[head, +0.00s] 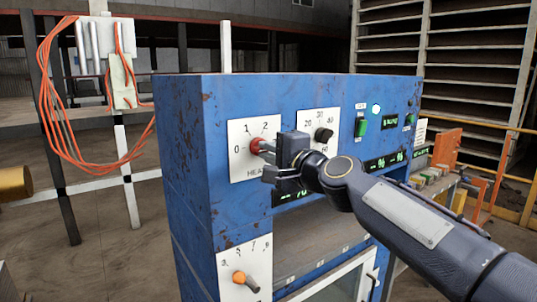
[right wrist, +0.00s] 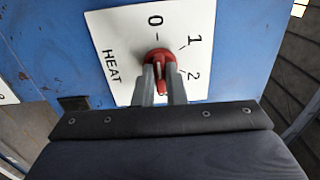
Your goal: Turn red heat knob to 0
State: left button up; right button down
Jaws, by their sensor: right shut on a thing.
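The red heat knob (head: 257,146) sits on a white dial plate (head: 238,135) marked HEAT on the blue machine's front. The plate shows 0, 1 and 2. My right gripper (head: 267,160) reaches the knob from the right, its fingers shut on it. In the right wrist view, the red knob (right wrist: 159,56) has its raised grip between the two grey fingers (right wrist: 160,85). The 0 lies above the knob there, and 1 and 2 lie to its right. The fingers hide part of the knob, and I cannot tell which number it points to. My left gripper is not in view.
A black knob (head: 324,135) on a second white dial stands right of the heat dial. An orange knob (head: 240,277) is on a lower dial. Green buttons (head: 361,127) and lit displays are farther right. Orange cables (head: 55,110) hang at the left.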

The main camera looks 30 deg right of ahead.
jog(key=shift+f, duration=0.1)
dwell(0.3)
jog(key=c, duration=1.5)
grip_release()
jog(key=s, duration=0.5)
jog(key=s+b, duration=0.1)
jog(key=s, duration=0.1)
jog(key=shift+s+d, duration=0.3)
jog(key=shift+s, duration=0.1)
